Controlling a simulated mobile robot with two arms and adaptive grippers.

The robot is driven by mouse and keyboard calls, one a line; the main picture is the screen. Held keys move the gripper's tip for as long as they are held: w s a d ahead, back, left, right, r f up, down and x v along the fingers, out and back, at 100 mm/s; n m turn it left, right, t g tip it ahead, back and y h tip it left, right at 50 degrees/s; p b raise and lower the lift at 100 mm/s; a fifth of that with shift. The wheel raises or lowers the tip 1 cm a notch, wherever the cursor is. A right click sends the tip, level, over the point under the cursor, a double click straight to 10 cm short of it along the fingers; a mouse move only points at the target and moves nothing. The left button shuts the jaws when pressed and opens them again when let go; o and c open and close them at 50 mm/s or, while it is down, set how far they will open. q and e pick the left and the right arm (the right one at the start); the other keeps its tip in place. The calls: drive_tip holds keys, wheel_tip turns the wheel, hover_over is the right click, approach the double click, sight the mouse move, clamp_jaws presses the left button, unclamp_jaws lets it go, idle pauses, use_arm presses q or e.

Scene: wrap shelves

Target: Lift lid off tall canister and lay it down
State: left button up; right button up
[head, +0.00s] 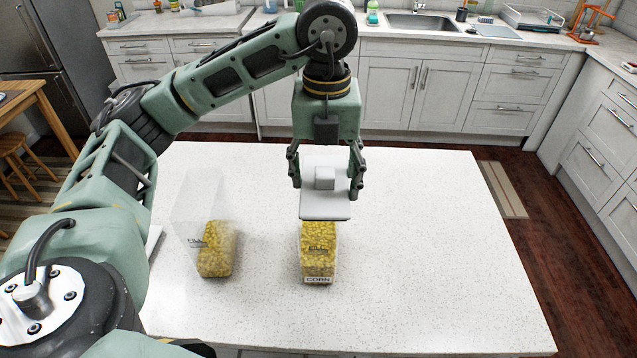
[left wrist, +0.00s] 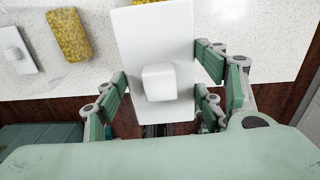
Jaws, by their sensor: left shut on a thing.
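A white rectangular lid with a square knob (head: 325,207) is between the fingers of my left gripper (head: 325,182), which is shut on it. The lid also fills the middle of the left wrist view (left wrist: 150,45), with the fingers at its two sides. Below it in the head view stands a clear canister of yellow corn (head: 318,262), labelled CORN. The lid hides its top, so I cannot tell whether they touch. A tall clear canister (head: 212,250), part full of yellow corn, stands open to the left. My right gripper is out of view.
A second white lid (left wrist: 18,52) lies on the white speckled counter, left of the open canister; my arm mostly hides it in the head view. The counter (head: 430,250) is clear to the right. Cabinets and a sink (head: 410,22) stand behind, across the floor.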

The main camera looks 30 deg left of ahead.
sight(346, 216)
use_arm(q)
drive_tip(key=s+d+r, duration=0.1)
drive_tip(key=d, duration=0.1)
drive_tip(key=s+d+r, duration=0.2)
drive_tip(key=s+d+r+b, duration=0.1)
drive_tip(key=d+r, duration=0.1)
drive_tip(key=shift+s+d, duration=0.2)
drive_tip(key=shift+d, duration=0.2)
drive_tip(key=r+p, duration=0.3)
drive_tip(key=r, duration=0.1)
drive_tip(key=shift+s+d, duration=0.25)
drive_tip(key=shift+d, duration=0.05)
